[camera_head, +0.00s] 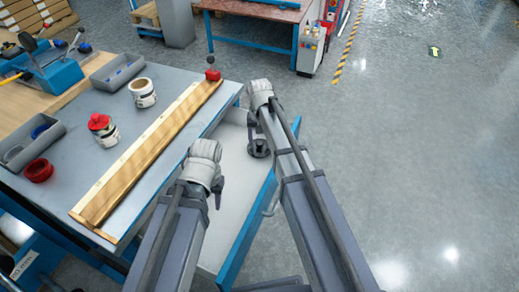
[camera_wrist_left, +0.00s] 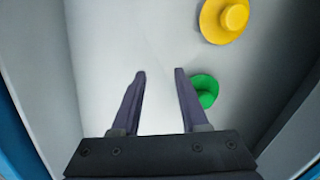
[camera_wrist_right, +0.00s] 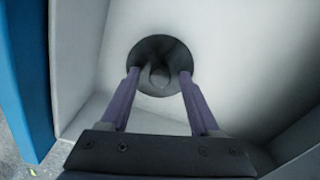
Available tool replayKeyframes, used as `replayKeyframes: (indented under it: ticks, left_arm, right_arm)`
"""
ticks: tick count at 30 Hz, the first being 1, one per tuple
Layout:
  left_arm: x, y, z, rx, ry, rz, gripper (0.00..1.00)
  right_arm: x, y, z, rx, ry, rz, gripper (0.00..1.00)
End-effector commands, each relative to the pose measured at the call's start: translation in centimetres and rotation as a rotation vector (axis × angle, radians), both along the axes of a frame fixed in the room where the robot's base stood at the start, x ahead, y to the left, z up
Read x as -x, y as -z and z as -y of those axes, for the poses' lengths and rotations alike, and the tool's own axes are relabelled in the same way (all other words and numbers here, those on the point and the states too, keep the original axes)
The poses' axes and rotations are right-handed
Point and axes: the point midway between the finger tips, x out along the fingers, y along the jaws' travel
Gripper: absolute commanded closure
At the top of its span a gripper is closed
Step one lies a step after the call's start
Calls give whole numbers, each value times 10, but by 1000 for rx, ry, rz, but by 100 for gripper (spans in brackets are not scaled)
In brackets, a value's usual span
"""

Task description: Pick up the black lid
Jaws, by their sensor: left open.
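The black lid (camera_wrist_right: 158,50), a round disc with a raised knob, lies on the floor of the white open drawer. It also shows in the head view (camera_head: 261,153), partly covered by my right gripper. My right gripper (camera_wrist_right: 159,72) is open, with its fingertips over the lid on either side of the knob and a visible gap to it. Whether the fingertips touch the disc I cannot tell. My left gripper (camera_wrist_left: 160,71) is open and empty over the drawer's nearer part.
A yellow lid (camera_wrist_left: 232,16) and a green lid (camera_wrist_left: 203,90) lie in the drawer by my left gripper. The drawer's blue front (camera_head: 240,245) and white side walls bound the space. The grey table (camera_head: 180,85) holds a wooden strip (camera_head: 145,155), jars and trays.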

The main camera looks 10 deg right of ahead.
Motion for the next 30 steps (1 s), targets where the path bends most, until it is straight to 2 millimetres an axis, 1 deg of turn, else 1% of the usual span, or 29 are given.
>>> replayKeyframes:
  ticks: [1,2,16,30]
  left_arm:
    - [0,0,0,0,0,0,56]
    - [0,0,0,0,0,0,56]
    - [0,0,0,0,0,0,56]
    - [0,-1,0,0,0,0,56]
  right_arm:
    - [0,0,0,0,0,0,44]
    - [0,0,0,0,0,0,48]
    - [0,0,0,0,0,0,100]
    - [0,-1,0,0,0,0,100]
